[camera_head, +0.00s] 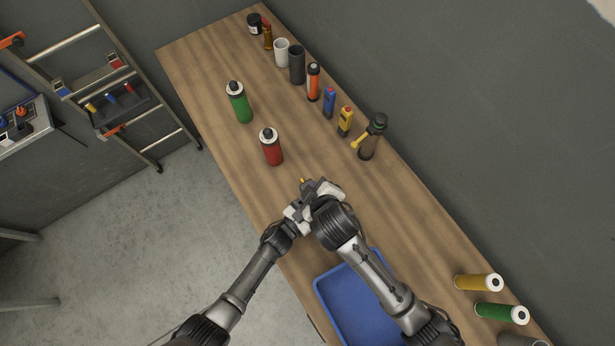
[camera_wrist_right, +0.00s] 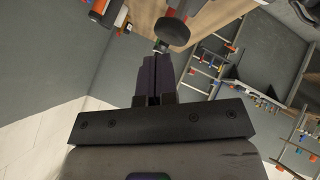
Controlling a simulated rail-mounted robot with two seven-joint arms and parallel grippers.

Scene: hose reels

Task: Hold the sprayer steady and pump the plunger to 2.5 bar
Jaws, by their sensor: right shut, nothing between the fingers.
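The sprayer (camera_head: 370,140), a dark bottle with a black top, green band and yellow nozzle, stands upright near the table's wall side. No pressure reading is legible. My right gripper (camera_head: 308,186) is over the table, below and left of the sprayer in the head view and clear of it. Its fingers (camera_wrist_right: 155,78) are shut and empty in the right wrist view. My left gripper (camera_head: 294,212) is close beside the right one, apart from the sprayer; its fingers are too hidden to judge. A small yellow bit shows by the grippers; I cannot tell what it is.
A red bottle (camera_head: 271,147) and a green bottle (camera_head: 239,102) stand ahead of the grippers. A row of cans and bottles lines the wall side. A blue tray (camera_head: 326,305) lies under my right arm. A dark round knob (camera_wrist_right: 173,33) shows close to the right fingers.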

